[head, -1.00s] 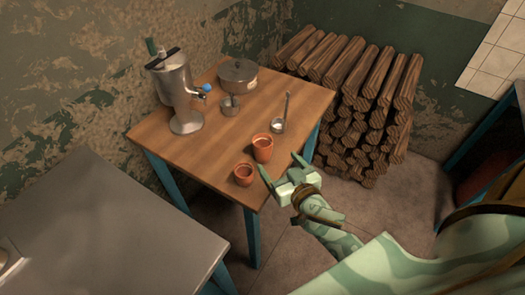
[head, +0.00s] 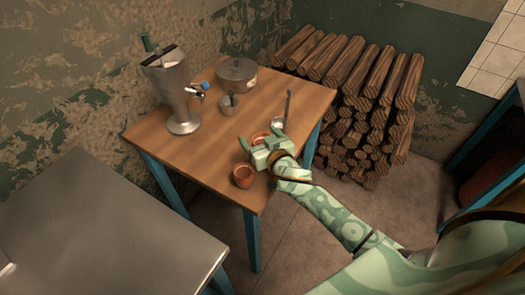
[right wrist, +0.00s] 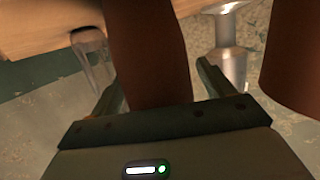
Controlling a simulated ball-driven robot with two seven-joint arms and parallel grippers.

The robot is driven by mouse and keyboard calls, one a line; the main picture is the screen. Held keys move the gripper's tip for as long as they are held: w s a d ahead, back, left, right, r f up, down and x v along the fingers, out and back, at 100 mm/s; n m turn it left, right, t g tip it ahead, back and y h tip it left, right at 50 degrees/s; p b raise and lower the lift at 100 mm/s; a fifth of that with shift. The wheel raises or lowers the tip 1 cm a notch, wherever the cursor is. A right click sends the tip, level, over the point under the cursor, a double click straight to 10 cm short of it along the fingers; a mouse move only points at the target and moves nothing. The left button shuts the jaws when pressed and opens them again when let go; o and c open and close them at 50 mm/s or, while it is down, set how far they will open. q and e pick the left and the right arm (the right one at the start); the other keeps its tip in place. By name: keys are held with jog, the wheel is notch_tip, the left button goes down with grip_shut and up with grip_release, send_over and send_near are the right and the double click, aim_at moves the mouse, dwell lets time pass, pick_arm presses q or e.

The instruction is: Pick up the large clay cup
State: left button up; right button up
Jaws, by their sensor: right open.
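The large clay cup (head: 260,136) stands on the wooden table. In the head view my right gripper (head: 262,142) covers most of it and only part of its rim shows. In the right wrist view the large cup (right wrist: 148,50) is a dark brown body between the two open fingers of my right gripper (right wrist: 155,82). I cannot tell whether either finger touches it. The smaller clay cup (head: 243,176) stands upright near the table's front corner, close beside the gripper; it also shows at the right edge of the wrist view (right wrist: 296,60). My left gripper is out of view.
On the wooden table (head: 178,152) stand a metal separator (head: 180,95), a lidded pot (head: 237,75), a small metal vessel (head: 229,105) and a ladle (head: 281,122) just behind the gripper. A grey table (head: 100,225) is at front left. Stacked logs (head: 365,100) are behind.

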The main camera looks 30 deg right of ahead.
jog(key=c, duration=1.1)
